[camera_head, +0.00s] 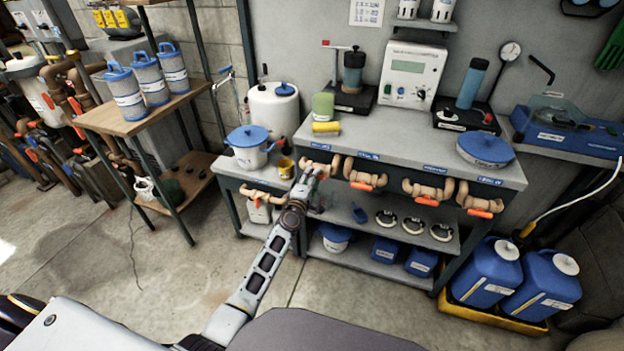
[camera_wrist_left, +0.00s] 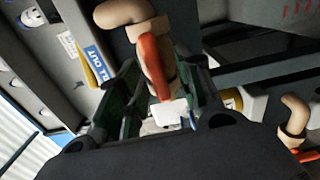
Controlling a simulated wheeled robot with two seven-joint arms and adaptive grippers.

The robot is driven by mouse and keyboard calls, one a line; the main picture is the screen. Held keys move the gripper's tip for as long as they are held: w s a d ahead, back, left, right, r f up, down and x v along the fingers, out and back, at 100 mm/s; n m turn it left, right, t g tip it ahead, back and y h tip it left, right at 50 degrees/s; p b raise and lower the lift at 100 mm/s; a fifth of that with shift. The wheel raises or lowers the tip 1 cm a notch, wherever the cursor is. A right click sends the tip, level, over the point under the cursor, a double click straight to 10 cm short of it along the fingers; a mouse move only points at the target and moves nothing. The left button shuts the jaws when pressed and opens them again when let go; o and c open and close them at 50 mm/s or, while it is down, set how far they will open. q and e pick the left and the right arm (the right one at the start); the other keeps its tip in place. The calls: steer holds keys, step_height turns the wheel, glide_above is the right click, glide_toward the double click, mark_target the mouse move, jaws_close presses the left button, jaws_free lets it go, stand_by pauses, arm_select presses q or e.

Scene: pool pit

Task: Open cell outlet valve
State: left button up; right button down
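A tan pipe valve (camera_head: 318,164) sits on the front of the grey bench, largely hidden by my left gripper in the head view. In the left wrist view its tan pipe elbow (camera_wrist_left: 126,12) and orange handle (camera_wrist_left: 153,68) show close up. A blue label (camera_wrist_left: 97,62) beside it is partly hidden and hard to read. My left gripper (camera_head: 308,180) is at this valve. In the left wrist view its green-lined fingers (camera_wrist_left: 160,98) stand apart on both sides of the handle, with gaps visible. Contact cannot be told. My right gripper is not in view.
Similar valves with orange handles line the bench front to the right, one (camera_head: 366,174) close by. Another valve (camera_head: 262,194) is on the lower bench at left. A shelf with round parts (camera_head: 414,225) lies below. Blue jugs (camera_head: 541,285) stand at right. The floor in front is clear.

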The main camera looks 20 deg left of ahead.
arm_select(q)
steer(key=s, duration=1.2)
steer(key=shift+a, duration=0.2)
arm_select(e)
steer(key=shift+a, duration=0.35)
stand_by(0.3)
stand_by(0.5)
